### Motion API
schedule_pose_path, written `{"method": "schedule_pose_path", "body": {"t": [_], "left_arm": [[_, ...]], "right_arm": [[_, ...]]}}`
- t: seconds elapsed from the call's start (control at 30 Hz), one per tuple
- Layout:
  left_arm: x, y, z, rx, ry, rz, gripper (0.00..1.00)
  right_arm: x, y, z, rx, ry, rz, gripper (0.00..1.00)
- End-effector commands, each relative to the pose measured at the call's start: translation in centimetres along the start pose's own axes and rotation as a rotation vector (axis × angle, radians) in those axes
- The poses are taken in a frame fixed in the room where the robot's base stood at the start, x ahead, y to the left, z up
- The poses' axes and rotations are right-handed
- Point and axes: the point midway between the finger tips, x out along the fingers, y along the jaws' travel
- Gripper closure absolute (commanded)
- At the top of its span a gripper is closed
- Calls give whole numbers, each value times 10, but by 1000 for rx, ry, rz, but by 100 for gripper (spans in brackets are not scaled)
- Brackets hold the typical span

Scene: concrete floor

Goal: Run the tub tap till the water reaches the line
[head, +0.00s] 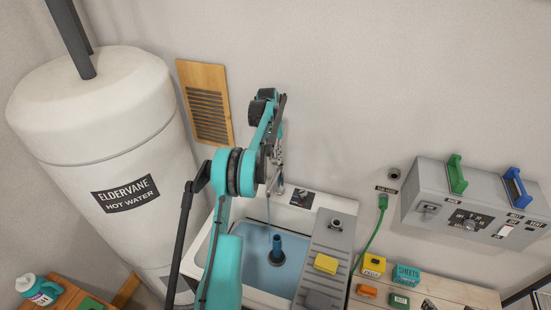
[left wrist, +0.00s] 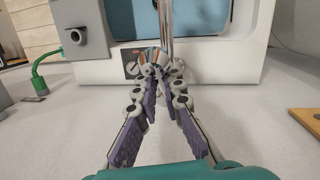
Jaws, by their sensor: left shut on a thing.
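The tub (head: 340,203) is a white sink basin with blue water (head: 262,241) in it. A dark round plug with a teal upright post (head: 277,247) stands in the water. A thin stream (head: 268,209) falls from the tap area into the tub. My left gripper (head: 277,187) is above the tub's back edge. In the left wrist view the left gripper (left wrist: 158,70) is shut on a small tap handle (left wrist: 153,57) in front of a chrome pipe (left wrist: 166,28). My arm covers the tub's left part. I cannot make out the fill line. My right gripper is not in view.
A grey ribbed drainboard (head: 333,245) with a yellow sponge (head: 326,263) covers the tub's right side. A hot water tank (head: 110,130) stands left. A grey control box (head: 470,205) hangs right. A wooden bench (head: 440,289) holds small boxes.

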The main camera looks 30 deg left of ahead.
Motion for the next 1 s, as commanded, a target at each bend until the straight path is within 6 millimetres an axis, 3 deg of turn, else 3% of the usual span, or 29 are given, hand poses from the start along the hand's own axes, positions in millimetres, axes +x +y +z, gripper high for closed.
{"method": "schedule_pose_path", "body": {"t": [0.07, 0.1, 0.17, 0.57, 0.67, 1.0], "left_arm": [[-3, -1, 1, -2, 0, 0, 100], [-3, -1, 1, -2, 0, 0, 84], [-2, 0, 1, -2, 1, 0, 70], [-8, 0, 0, -1, 2, 1, 70], [-22, 0, 0, -1, 2, 1, 70], [-96, -1, 1, -2, 2, 1, 70]], "right_arm": [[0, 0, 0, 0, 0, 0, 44], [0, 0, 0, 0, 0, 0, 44], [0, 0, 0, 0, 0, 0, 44], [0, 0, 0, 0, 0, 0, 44], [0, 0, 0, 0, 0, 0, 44], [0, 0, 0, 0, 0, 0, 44]]}}
